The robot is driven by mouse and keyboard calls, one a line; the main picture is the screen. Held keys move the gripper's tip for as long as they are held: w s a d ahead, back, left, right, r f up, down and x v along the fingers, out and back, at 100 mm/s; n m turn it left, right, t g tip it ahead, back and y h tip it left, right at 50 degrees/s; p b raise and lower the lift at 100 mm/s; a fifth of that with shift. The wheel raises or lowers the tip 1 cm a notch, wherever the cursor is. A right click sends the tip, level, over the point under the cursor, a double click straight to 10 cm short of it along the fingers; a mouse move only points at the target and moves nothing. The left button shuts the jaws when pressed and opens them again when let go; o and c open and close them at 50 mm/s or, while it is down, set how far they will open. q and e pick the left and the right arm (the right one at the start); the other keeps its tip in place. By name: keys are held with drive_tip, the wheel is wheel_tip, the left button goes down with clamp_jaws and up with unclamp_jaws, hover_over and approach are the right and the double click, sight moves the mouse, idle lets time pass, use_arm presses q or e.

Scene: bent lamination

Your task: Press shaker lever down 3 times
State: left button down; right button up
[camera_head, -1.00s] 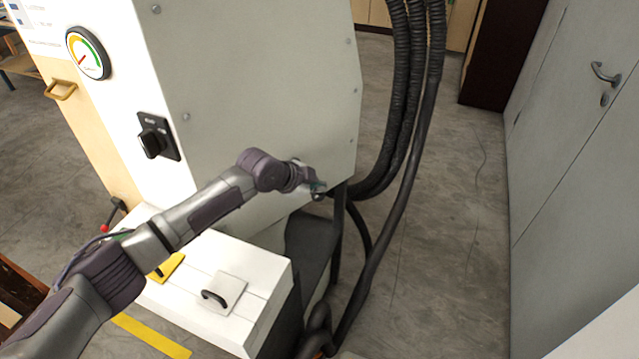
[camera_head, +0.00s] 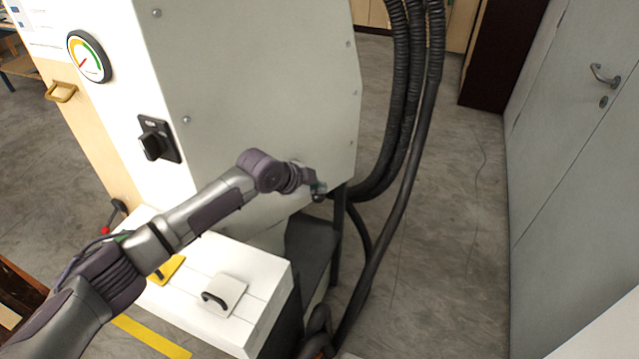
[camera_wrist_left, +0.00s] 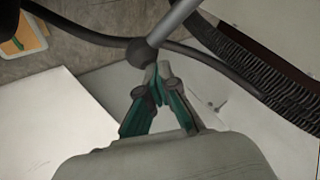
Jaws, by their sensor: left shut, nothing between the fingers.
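My left gripper (camera_head: 318,188) is at the right side of the grey machine, near its lower back corner. In the left wrist view its green-padded fingers (camera_wrist_left: 157,75) are shut with nothing between them. A grey metal rod with a black ball knob (camera_wrist_left: 139,52) lies right at the fingertips there and looks like the shaker lever. The knob overlaps the left fingertip; I cannot tell whether they touch. In the head view the gripper and machine hide most of this lever. My right gripper is in neither view.
The machine (camera_head: 260,90) has a gauge (camera_head: 88,55) and a black rotary switch (camera_head: 156,140). A white box (camera_head: 255,285) with a handled lid stands below my arm. Thick black hoses (camera_head: 405,90) hang right of the gripper. Open floor (camera_head: 450,220) lies beyond them.

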use_arm(q)
drive_tip(key=shift+r+p, duration=1.4)
drive_tip(key=shift+r, duration=0.6)
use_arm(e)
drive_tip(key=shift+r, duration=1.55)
use_arm(q)
wheel_tip(320, 180, up, 5)
drive_tip(key=p, duration=0.3)
drive_tip(key=shift+p, duration=0.35)
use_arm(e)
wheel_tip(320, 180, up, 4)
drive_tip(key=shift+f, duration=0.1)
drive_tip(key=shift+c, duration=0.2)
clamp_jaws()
